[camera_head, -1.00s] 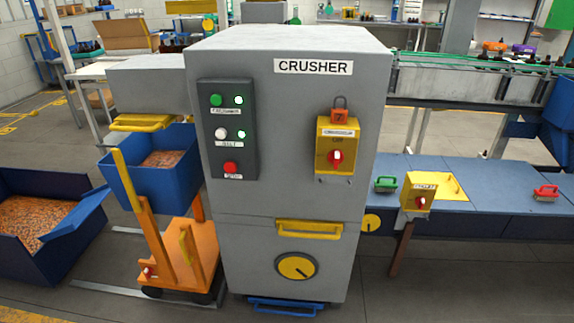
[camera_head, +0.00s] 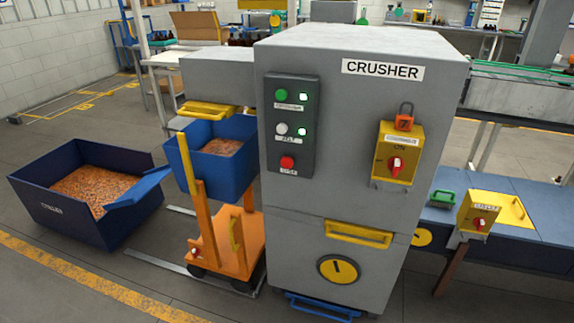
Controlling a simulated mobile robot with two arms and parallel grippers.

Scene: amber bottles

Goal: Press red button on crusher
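The grey crusher (camera_head: 340,200) stands upright just right of the middle of the head view, its front facing me. A dark control panel (camera_head: 302,150) is on the left of its front. The red button (camera_head: 287,162) is at the bottom of that panel, above a small label. A green button (camera_head: 281,95) and a white button (camera_head: 281,129) sit above it, each with a lit green lamp to its right. A yellow switch box (camera_head: 397,155) with a red knob and an orange padlock (camera_head: 404,120) is on the right of the front. Neither gripper is in view.
An orange trolley (camera_head: 222,240) with a blue bin (camera_head: 212,160) stands left of the crusher. A dark blue container (camera_head: 85,190) of orange granules is farther left. A blue bench (camera_head: 545,205) and a conveyor are at the right. Open floor lies at the lower left.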

